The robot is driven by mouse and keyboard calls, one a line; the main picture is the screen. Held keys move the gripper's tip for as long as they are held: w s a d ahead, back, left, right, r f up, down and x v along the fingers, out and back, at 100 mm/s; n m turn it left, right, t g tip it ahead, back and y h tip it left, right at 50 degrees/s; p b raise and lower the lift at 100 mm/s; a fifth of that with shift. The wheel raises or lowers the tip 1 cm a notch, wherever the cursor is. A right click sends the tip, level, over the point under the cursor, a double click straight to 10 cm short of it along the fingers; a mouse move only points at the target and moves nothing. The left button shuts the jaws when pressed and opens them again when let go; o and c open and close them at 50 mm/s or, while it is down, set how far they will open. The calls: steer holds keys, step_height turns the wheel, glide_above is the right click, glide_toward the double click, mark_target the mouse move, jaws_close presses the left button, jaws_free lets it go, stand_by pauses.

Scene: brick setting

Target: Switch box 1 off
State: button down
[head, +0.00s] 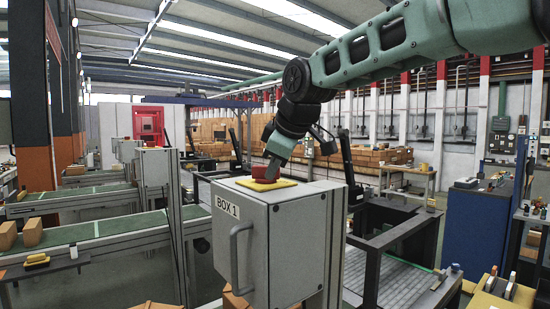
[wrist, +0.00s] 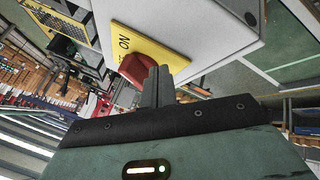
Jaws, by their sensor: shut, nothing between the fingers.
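Box 1 (head: 285,255) is a grey cabinet with a handle on its front and the label "BOX 1". On its top is a yellow plate (head: 284,184) with a red switch knob (head: 258,173). The wrist view shows the yellow plate (wrist: 165,56) with "ON" printed on it, and the red knob (wrist: 132,67) by my fingers. My gripper (head: 272,168) points down at the knob with its fingers shut together. In the wrist view the fingertips (wrist: 158,72) are right beside the knob; whether they touch it I cannot tell. The fingers partly hide the knob and plate.
A green conveyor (head: 100,231) with brown blocks runs at the left. A dark metal frame with a grey roller bed (head: 395,280) stands right of the box. A blue cabinet (head: 473,235) stands farther right. The air above the box top is otherwise clear.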

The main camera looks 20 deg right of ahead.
steer(key=shift+w+d+p, duration=0.25)
steer(key=shift+w+d, duration=0.05)
steer(key=shift+w, duration=0.25)
steer(key=shift+w+d+p, duration=0.2)
steer(key=shift+w+d, duration=0.1)
steer(key=shift+w, duration=0.25)
